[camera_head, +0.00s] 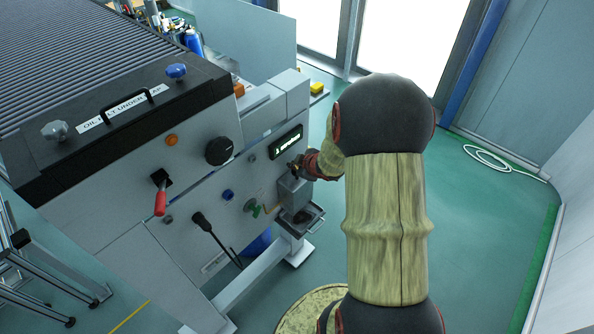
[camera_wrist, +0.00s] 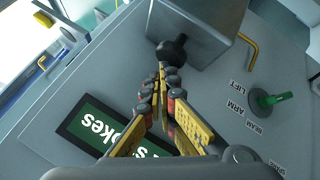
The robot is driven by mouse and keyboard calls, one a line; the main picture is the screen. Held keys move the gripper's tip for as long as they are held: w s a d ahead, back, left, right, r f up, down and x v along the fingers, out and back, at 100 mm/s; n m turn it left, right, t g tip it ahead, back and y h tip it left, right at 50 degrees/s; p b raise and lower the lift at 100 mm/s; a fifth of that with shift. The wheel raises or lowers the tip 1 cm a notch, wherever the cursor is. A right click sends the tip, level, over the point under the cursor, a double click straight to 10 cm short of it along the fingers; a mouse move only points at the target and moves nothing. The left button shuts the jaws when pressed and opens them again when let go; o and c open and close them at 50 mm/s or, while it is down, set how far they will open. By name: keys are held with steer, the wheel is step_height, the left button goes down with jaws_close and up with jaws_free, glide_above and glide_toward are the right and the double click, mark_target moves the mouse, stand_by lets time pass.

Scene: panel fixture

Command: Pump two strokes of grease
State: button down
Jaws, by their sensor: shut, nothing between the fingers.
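The grease pump appears as a grey metal box (camera_head: 293,191) on the right end of the panel machine; its grey body also shows at the top of the wrist view (camera_wrist: 205,25). A black ball knob (camera_wrist: 172,51) sits at the box's edge. My gripper (camera_wrist: 163,68) is shut and empty, its fingertips right at the knob; I cannot tell whether they touch it. In the head view my gripper (camera_head: 297,168) is small and partly hidden by my arm, just above the box. A dark sign (camera_wrist: 100,128) with the word "strokes" partly readable lies beside my fingers.
A green lever (camera_wrist: 270,98) stands near a "BEAM ARM LIFT" label. A red-handled lever (camera_head: 160,197), a black dial (camera_head: 219,151) and a blue knob (camera_head: 228,194) stick out of the panel. A dark tray (camera_head: 303,220) is below the box.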

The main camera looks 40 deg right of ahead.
mark_target(295, 171)
steer(key=shift+f+b, duration=0.85)
steer(key=shift+f, duration=0.4)
stand_by(0.9)
steer(key=shift+r, duration=0.15)
steer(key=shift+r+p, duration=1.6)
steer(key=shift+p, duration=0.1)
step_height(295, 171, up, 5)
steer(key=p, duration=0.5)
steer(key=shift+r, duration=0.1)
